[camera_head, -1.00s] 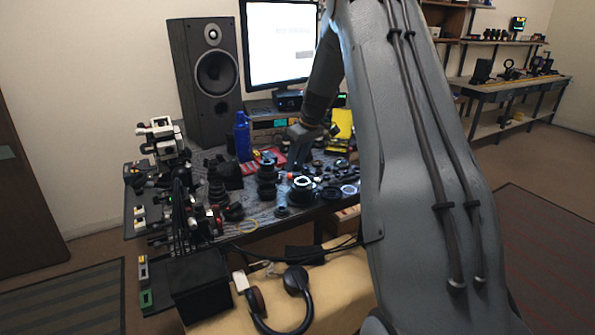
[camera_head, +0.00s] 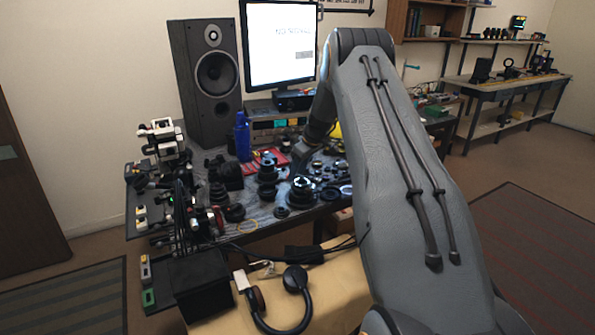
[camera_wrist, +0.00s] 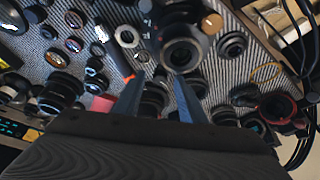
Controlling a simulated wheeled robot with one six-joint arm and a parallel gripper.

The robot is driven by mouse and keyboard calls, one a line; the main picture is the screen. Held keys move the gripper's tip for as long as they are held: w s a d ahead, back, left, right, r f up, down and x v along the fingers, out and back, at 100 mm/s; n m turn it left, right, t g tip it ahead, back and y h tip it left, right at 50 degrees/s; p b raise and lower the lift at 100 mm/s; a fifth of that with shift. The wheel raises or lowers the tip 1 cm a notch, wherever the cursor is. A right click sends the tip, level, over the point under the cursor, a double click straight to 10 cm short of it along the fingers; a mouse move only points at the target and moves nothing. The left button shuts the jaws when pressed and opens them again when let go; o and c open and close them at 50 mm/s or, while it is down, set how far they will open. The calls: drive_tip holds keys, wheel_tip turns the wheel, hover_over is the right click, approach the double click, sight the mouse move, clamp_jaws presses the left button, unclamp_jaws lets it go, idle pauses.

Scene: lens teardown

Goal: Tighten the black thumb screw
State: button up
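I cannot pick out the black thumb screw for certain among the many small dark parts. My gripper (camera_wrist: 159,77) is open in the wrist view, its two blue-grey fingers apart above the table of lens parts. No part is clearly held between the fingers. A large dark lens (camera_wrist: 181,48) lies just beyond the right fingertip. In the head view my arm hides part of the table, and the gripper is small and hard to make out there. A lens with a bright front (camera_head: 302,190) stands near the table's front edge.
Lens parts crowd the patterned table. A blue bottle (camera_head: 242,137), a speaker (camera_head: 208,80) and a monitor (camera_head: 281,45) stand behind. Headphones (camera_head: 297,281) and a black box (camera_head: 199,284) are in front. An orange-tipped tool (camera_wrist: 130,77) lies near the left finger.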

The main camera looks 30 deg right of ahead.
drive_tip(key=shift+c, duration=0.3)
clamp_jaws()
drive_tip(key=shift+m, duration=0.3)
drive_tip(key=m, duration=0.1)
drive_tip(key=m+h, duration=0.1)
drive_tip(key=shift+a+m+t+b, duration=0.2)
drive_tip(key=shift+m+t+b, duration=0.1)
drive_tip(key=shift+b, duration=0.05)
drive_tip(key=m, duration=0.2)
drive_tip(key=m+h, duration=0.1)
drive_tip(key=shift+a+f+m+h+b, duration=0.1)
drive_tip(key=shift+a+m+h+b, duration=0.05)
drive_tip(key=shift+m+h+b, duration=0.2)
drive_tip(key=m+h+b, duration=0.1)
drive_tip(key=m, duration=0.2)
drive_tip(key=shift+a+b, duration=0.15)
drive_tip(key=shift+b, duration=0.25)
drive_tip(key=shift+m+g+h+b, duration=0.35)
drive_tip(key=shift+m+g+b, duration=0.15)
drive_tip(key=shift+m+b, duration=0.55)
